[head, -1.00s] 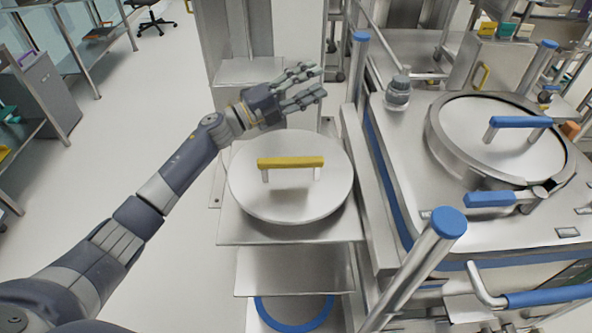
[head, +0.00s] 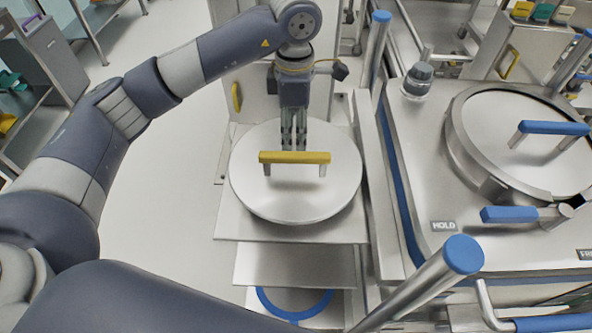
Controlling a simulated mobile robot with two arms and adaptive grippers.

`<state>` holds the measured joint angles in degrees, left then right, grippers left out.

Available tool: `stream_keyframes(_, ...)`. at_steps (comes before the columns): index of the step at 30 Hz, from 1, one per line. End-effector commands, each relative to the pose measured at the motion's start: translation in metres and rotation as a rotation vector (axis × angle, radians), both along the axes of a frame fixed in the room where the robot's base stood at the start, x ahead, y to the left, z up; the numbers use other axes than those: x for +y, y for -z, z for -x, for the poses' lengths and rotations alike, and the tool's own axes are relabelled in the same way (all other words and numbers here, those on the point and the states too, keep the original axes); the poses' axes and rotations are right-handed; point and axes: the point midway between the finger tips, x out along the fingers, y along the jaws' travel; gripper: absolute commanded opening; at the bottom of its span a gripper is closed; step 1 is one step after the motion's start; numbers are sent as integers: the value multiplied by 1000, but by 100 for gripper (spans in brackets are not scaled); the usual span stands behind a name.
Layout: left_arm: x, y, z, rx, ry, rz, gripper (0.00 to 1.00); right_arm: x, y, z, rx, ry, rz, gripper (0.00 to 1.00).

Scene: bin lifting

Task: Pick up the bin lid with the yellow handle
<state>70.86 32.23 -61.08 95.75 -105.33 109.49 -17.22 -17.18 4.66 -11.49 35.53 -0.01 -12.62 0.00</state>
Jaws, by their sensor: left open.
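The round metal bin lid (head: 297,204) lies flat on a square metal shelf (head: 225,226) in the middle of the head view. Its yellow bar handle (head: 294,157) stands on two posts across the lid. My left gripper (head: 294,140) points down just behind the handle, over the lid's far part. It is open and empty. The handle hides its fingertips, so I cannot tell whether they touch the lid or handle. My right gripper is not in view.
To the right stands a metal machine with a round hatch (head: 520,135) and blue handles (head: 553,128). A post with a blue cap (head: 462,254) rises close to the shelf's right front. Open floor (head: 160,200) lies to the left.

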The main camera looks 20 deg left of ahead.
Motion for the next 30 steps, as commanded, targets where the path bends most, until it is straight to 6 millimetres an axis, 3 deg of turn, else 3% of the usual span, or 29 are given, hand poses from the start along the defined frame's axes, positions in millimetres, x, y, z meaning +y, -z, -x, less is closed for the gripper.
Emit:
stream_keyframes(4,0,22,1,5,-1,1,43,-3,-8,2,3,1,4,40)
stream_keyframes(11,-1,37,2,3,0,3,43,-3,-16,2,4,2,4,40)
stream_keyframes(21,-2,80,5,4,0,5,43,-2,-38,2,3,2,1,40)
stream_keyframes(30,-2,85,5,1,0,5,43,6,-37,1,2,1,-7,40)
